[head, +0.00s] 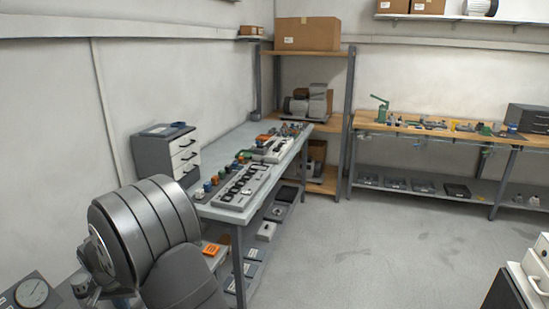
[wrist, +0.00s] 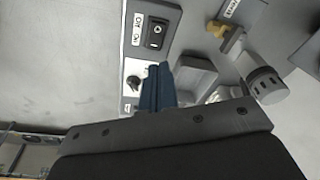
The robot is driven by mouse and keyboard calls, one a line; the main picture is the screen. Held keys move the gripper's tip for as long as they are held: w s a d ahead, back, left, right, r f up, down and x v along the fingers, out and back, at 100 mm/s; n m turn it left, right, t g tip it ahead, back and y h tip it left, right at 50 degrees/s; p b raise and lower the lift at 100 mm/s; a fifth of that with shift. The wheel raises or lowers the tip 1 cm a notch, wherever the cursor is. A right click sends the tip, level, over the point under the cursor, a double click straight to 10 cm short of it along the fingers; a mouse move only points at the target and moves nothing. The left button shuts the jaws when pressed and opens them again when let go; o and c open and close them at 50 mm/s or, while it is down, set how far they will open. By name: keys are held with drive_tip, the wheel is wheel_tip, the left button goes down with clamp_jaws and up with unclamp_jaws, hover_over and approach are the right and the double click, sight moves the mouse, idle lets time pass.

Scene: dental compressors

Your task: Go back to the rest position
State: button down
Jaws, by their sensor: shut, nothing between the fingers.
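My gripper (wrist: 158,72) shows in the wrist view as two blue fingers side by side, shut with nothing held. Its tips lie in front of or beside a white switch panel (wrist: 136,58); I cannot tell the exact gap. The panel carries a black rocker switch (wrist: 156,34) with an off/on label and a dark knob (wrist: 133,82) below it. The fingers do not appear to grip either one. I cannot make out the gripper in the head view.
In the wrist view, a grey cylindrical fitting (wrist: 268,85) and a yellow part (wrist: 217,29) are at the right. In the head view, a ribbed grey cylinder (head: 145,230) fills the lower left near a gauge (head: 32,292). A long workbench (head: 225,214) stands beyond; the floor (head: 360,250) is clear.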

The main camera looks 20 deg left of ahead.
drive_tip(key=d+r+m+y, duration=0.1)
drive_tip(key=d+r+m, duration=0.3)
drive_tip(key=r, duration=1)
drive_tip(key=shift+w+d+g+y, duration=0.4)
drive_tip(key=shift+d, duration=1.2)
drive_tip(key=c, duration=0.7)
unclamp_jaws()
drive_tip(key=o, duration=0.3)
drive_tip(key=shift+s+a+r, duration=0.1)
drive_tip(key=o, duration=0.4)
drive_tip(key=s+a+r+n, duration=0.3)
drive_tip(key=s+a+n, duration=0.1)
drive_tip(key=n, duration=0.4)
drive_tip(key=shift+s+a+r+t, duration=0.25)
drive_tip(key=shift+a+t, duration=0.05)
drive_tip(key=shift+t, duration=0.1)
drive_tip(key=s+a+r+n+y, duration=0.1)
drive_tip(key=s+a+r+n, duration=0.3)
drive_tip(key=n, duration=0.4)
drive_tip(key=x, duration=1)
drive_tip(key=shift+d+t, duration=0.15)
drive_tip(key=shift+t, duration=0.25)
